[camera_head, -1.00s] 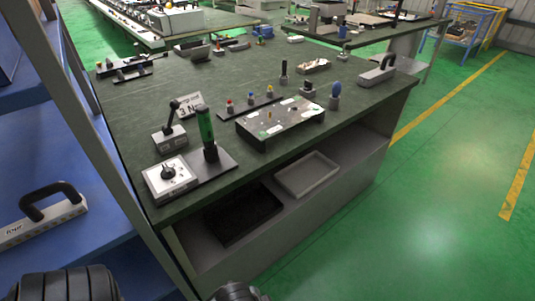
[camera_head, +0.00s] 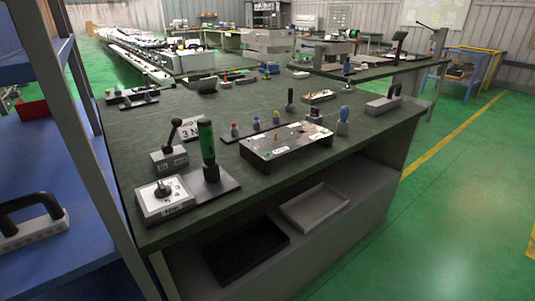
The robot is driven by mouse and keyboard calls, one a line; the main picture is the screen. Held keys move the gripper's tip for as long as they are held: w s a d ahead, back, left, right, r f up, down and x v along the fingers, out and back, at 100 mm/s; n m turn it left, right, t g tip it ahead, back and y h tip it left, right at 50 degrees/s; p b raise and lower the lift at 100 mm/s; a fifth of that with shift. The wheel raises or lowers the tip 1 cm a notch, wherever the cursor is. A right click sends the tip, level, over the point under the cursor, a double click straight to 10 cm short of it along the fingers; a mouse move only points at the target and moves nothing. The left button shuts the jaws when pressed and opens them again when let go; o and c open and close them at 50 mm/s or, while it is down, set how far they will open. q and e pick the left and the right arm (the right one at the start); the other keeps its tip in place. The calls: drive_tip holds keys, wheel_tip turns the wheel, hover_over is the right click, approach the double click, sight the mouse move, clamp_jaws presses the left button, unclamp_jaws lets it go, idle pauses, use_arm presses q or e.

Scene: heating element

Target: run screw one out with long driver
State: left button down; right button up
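A flat metal-topped unit (camera_head: 270,149) with small parts and labels on its top lies near the front edge of the dark green workbench (camera_head: 240,108). Its screws are too small to tell apart. A black-handled tool (camera_head: 290,97) stands upright further back. A thick green-and-black tool (camera_head: 207,143) stands upright on a plate at the left. I cannot tell which is the long driver. Neither gripper is in view.
A dial box (camera_head: 165,203) and a lever box (camera_head: 169,158) stand at the bench's left front. A grey handled block (camera_head: 384,104) stands at the right. A shelf below holds a grey tray (camera_head: 314,207) and a black tray (camera_head: 246,250). A blue shelf rack is close on the left.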

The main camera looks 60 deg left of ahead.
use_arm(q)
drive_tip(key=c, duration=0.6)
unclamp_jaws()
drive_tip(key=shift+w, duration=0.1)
